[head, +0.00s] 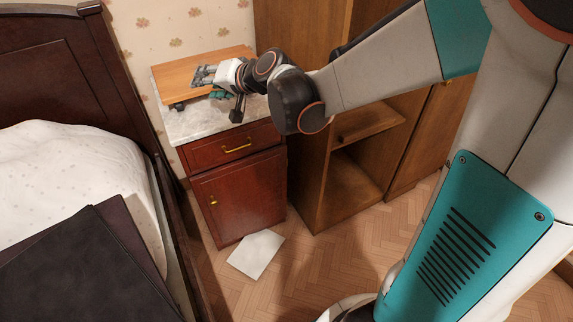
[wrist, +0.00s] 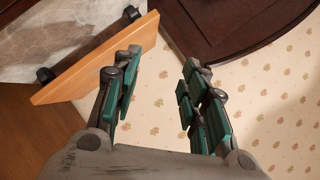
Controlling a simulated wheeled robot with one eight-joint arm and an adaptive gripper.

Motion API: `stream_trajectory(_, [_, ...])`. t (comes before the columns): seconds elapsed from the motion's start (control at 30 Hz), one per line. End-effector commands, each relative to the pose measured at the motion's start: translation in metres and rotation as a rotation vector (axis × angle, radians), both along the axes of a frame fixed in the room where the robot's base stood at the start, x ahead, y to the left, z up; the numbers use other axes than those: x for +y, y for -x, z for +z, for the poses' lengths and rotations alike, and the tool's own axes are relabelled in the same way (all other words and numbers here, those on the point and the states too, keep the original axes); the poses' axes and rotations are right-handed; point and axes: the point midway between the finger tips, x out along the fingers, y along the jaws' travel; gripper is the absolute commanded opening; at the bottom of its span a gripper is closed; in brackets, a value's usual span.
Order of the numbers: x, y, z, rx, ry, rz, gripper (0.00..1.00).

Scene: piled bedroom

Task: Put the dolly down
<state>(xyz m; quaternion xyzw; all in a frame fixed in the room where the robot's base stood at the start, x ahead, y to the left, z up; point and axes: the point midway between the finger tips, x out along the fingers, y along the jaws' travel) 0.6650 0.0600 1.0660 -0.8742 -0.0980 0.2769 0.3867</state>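The dolly (head: 175,76) is a flat orange-brown wooden board with small dark casters. It rests on the marble top of the nightstand (head: 190,128) in the head view. In the wrist view the dolly (wrist: 85,70) is seen tilted at the left, with two casters showing against the marble. My gripper (head: 205,76) is at the dolly, in front of part of its board. In the wrist view my gripper (wrist: 163,62) has its fingers spread, with only wallpaper between them. The left finger overlaps the board's end; whether it touches is unclear.
A wooden cabinet (head: 335,160) with open shelves stands right of the nightstand. A bed (head: 70,165) with dark clothlike or flat items (head: 75,270) is at the left. A white sheet (head: 256,253) lies on the parquet floor. The floor around it is mostly clear.

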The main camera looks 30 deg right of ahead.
Motion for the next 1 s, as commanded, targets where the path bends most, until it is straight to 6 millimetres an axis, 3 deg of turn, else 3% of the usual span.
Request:
stream_trajectory(0.03, [0.002,0.02,0.004,0.016,0.047,0.018,0.4])
stream_trajectory(0.27, [0.0,0.104,0.004,0.098,0.273,0.089,0.4])
stream_trajectory(0.6, [-0.029,0.23,-0.021,0.231,0.603,0.163,0.4])
stream_trajectory(0.8, [-0.051,0.281,-0.037,0.293,0.747,0.181,0.4])
stream_trajectory(1.0, [-0.06,0.299,-0.044,0.318,0.803,0.186,0.4])
